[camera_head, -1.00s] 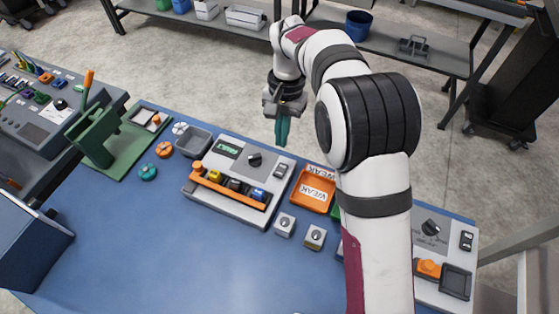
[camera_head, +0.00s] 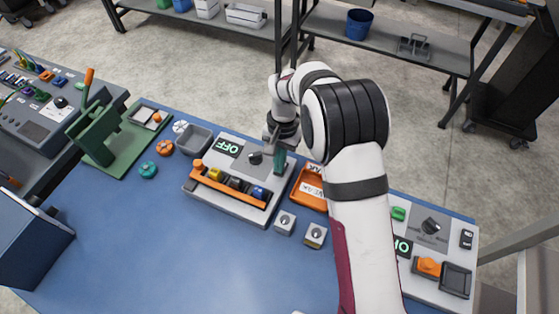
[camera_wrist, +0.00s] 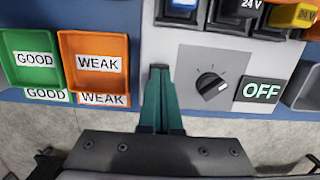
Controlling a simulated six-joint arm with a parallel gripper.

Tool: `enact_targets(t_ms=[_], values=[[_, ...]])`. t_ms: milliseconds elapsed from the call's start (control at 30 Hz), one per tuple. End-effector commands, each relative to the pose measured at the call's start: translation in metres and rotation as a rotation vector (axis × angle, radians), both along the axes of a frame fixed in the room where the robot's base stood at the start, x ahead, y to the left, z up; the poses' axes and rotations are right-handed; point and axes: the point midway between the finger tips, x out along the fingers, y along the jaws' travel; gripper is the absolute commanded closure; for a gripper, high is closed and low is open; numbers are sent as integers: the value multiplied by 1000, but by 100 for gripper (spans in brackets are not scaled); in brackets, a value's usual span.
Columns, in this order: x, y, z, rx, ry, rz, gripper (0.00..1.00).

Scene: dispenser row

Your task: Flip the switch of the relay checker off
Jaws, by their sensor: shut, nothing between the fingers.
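The relay checker (camera_head: 232,207) is the grey panel at the middle of the blue bench; it also shows in the wrist view (camera_wrist: 272,57). It carries a black dial (camera_head: 254,158) and a display (camera_head: 228,148) reading OFF. The dial (camera_wrist: 211,86) and OFF display (camera_wrist: 261,91) show clearly in the wrist view. My gripper (camera_head: 279,170) is shut, its teal fingers pointing down at the panel's right part, beside the dial. In the wrist view its fingertips (camera_wrist: 159,70) overlap the panel. The fingers hide the switch there; contact cannot be told.
An orange WEAK tray (camera_head: 309,190) stands close right of the checker; a green GOOD tray (camera_wrist: 33,60) adjoins it in the wrist view. Two small boxes (camera_head: 284,223) (camera_head: 314,236) stand in front. A grey bin (camera_head: 195,140) stands left. The bench front is clear.

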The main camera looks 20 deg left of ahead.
Motion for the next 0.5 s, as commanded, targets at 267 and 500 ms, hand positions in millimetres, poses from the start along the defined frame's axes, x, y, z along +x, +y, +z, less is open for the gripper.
enact_targets(t_ms=[267,500], values=[[-1,0,-4,-2,2,2,100],[10,0,-3,-1,-3,4,100]])
